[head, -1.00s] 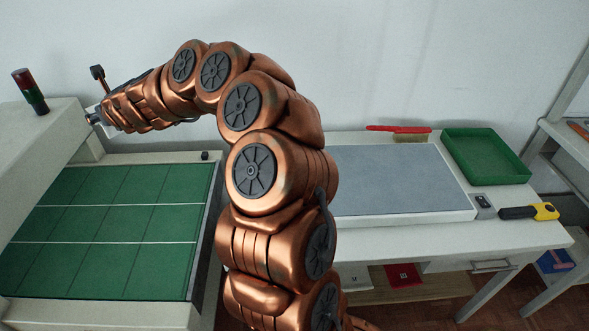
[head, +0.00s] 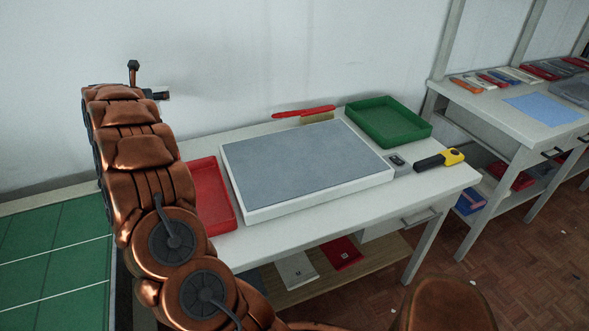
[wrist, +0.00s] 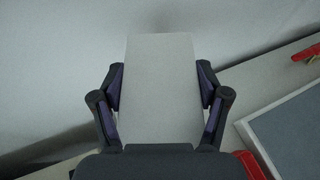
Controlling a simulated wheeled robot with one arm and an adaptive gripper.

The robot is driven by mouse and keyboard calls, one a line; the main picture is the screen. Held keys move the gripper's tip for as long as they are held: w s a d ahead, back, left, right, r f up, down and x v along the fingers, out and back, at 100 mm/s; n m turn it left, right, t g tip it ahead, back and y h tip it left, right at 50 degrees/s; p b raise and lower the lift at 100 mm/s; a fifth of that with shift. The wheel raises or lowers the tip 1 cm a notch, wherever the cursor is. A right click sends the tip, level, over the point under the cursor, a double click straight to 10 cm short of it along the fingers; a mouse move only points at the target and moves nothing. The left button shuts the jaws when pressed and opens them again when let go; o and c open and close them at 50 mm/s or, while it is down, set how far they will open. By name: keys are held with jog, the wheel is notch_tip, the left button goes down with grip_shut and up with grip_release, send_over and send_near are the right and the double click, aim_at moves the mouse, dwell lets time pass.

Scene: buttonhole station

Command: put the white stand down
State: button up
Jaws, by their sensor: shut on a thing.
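The white stand (wrist: 160,75) shows in the wrist view as a plain pale flat-faced block. My gripper (wrist: 160,90) is shut on it, one dark finger with a purple pad on each side. Behind it are the wall and part of the table. The stand's underside is hidden, and I cannot tell its height above the table. In the head view my arm is raised at the left, and neither the gripper jaws nor the stand can be made out there.
The white table (head: 440,181) bears a grey-topped white board (head: 300,165), a red tray (head: 226,222), a green tray (head: 424,131), a red brush (head: 303,111) and a yellow-black tool (head: 440,160). A gridded green surface (head: 60,255) is at left. A shelved bench (head: 500,110) stands at right.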

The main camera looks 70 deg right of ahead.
jog(key=s+d+f+m+g+b, duration=0.3)
jog(key=s+d+f+m+g, duration=0.25)
jog(key=s+d+f, duration=0.45)
jog(key=shift+n, duration=0.35)
jog(key=shift+f+p, duration=0.45)
jog(key=shift+f, duration=4.5)
jog(key=shift+f, duration=0.15)
jog(key=o, duration=1.2)
